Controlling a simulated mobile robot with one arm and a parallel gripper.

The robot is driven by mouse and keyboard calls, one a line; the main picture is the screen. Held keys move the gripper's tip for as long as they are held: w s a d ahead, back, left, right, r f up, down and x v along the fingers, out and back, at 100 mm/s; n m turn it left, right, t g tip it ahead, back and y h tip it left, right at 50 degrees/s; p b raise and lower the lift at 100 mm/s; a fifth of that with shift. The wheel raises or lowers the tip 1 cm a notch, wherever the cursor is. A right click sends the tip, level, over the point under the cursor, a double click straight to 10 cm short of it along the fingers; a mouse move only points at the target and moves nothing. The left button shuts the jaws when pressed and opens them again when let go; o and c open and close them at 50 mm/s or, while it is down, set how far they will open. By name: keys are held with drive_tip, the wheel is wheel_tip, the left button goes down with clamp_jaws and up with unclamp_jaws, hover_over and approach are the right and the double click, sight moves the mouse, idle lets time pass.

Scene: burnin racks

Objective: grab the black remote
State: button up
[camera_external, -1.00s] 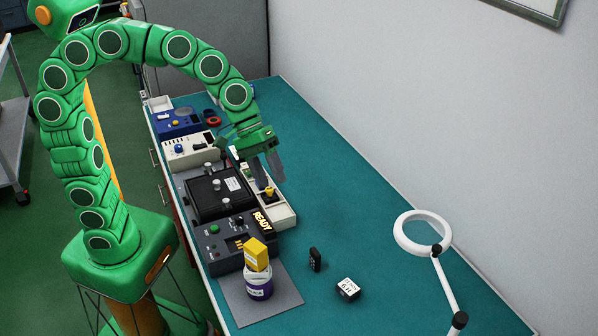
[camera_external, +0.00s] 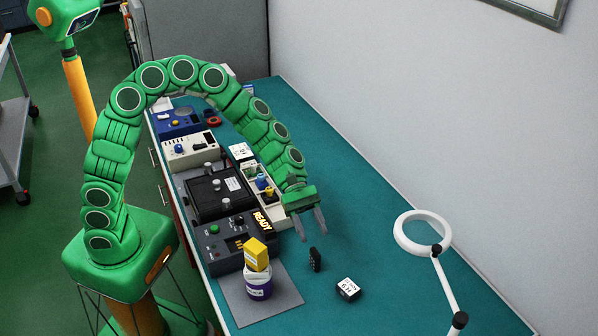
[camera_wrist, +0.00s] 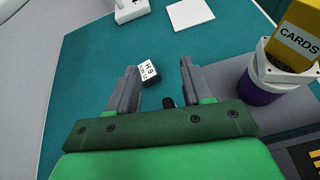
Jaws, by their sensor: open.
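The black remote (camera_external: 315,259) stands upright on the teal bench top, right of the grey mat. My gripper (camera_external: 311,239) is open and empty, with its fingers pointing down just above and slightly left of the remote in the external view. In the wrist view, my gripper (camera_wrist: 157,85) shows two grey fingers spread apart. A dark piece, likely the top of the remote (camera_wrist: 168,102), shows between the fingers near the palm edge, and the rest of it is hidden by the gripper body.
A black box with a white label (camera_external: 348,289) lies just right of the remote. A purple-and-white tub with a yellow box (camera_external: 257,254) on it stands on the grey mat (camera_external: 285,293) at left. Test equipment (camera_external: 213,238) lines the left edge. A white ring lamp (camera_external: 402,240) stands at right.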

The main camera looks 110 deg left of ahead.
sight(319, 260)
drive_tip(key=f, duration=0.1)
drive_tip(key=f+n, duration=0.1)
drive_tip(key=a+f, duration=0.1)
drive_tip(key=shift+w+a+f+n+t, duration=0.1)
drive_tip(key=shift+w+n+t, duration=0.25)
drive_tip(key=shift+n+t, duration=0.05)
drive_tip(key=shift+f, duration=1.9)
wheel_tip(319, 260, down, 3)
drive_tip(key=shift+r, duration=0.1)
drive_tip(key=shift+x, duration=0.95)
drive_tip(key=shift+w+d+f, duration=0.25)
drive_tip(key=shift+w+d, duration=0.1)
drive_tip(key=shift+w, duration=0.05)
drive_tip(key=shift+c, duration=0.3)
clamp_jaws()
